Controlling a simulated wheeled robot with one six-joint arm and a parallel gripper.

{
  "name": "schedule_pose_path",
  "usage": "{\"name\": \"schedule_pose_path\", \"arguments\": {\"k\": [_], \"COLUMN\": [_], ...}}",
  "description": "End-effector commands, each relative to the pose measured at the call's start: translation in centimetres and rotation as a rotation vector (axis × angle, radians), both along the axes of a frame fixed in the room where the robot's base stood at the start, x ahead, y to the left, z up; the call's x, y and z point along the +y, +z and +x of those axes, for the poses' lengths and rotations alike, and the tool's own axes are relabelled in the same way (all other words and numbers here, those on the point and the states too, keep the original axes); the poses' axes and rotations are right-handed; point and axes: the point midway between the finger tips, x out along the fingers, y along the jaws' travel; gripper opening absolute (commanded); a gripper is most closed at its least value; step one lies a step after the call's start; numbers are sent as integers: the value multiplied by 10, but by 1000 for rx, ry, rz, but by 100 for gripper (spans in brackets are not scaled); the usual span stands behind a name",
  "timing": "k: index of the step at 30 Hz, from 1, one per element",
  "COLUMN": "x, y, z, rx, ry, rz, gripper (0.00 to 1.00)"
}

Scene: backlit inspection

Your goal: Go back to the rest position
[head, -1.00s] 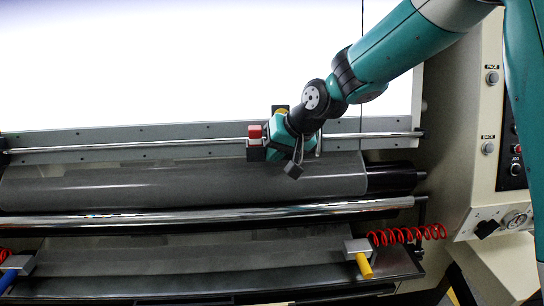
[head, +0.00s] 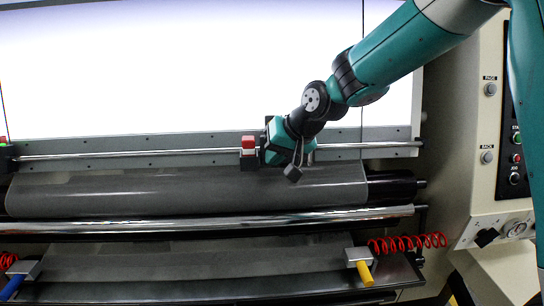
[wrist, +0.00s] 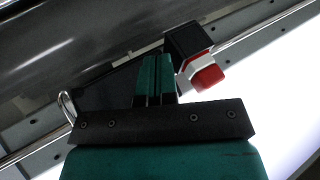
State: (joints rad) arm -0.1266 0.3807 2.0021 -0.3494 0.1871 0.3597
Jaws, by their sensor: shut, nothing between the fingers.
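My gripper (head: 277,142) is at the rail below the bright panel, just right of a red-topped clamp block (head: 249,147) in the head view. In the wrist view my gripper's teal fingers (wrist: 154,66) are side by side, shut and empty. The red-and-white end of the block (wrist: 207,76) shows close to the right of the fingertips there; whether they touch is unclear. In the head view my wrist hides the fingertips and part of the rail.
A bright white panel (head: 180,70) stands behind the shiny rail (head: 100,154). Below are a grey roller (head: 190,192), a chrome bar (head: 200,221) and a lower tray with a yellow-handled tool (head: 364,272) on a red coiled hose (head: 405,243). A button panel (head: 515,150) is at the right.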

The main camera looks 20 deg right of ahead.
Motion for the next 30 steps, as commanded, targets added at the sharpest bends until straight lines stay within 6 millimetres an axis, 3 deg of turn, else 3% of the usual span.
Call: {"name": "schedule_pose_path", "arguments": {"k": [1,6,14,17,24,27,30], "x": [-2,-8,-14,-5,8,5,1], "y": [16,42,55,48,14,1,-7], "z": [-3,-14,-32,-70,-219,-266,-294], "rx": [-1,-1,7,33,133,165,185], "ry": [2,13,38,125,479,595,670], "rz": [0,-1,-8,-38,-158,-196,-218], "gripper": [0,0,0,0,0,0,0]}}
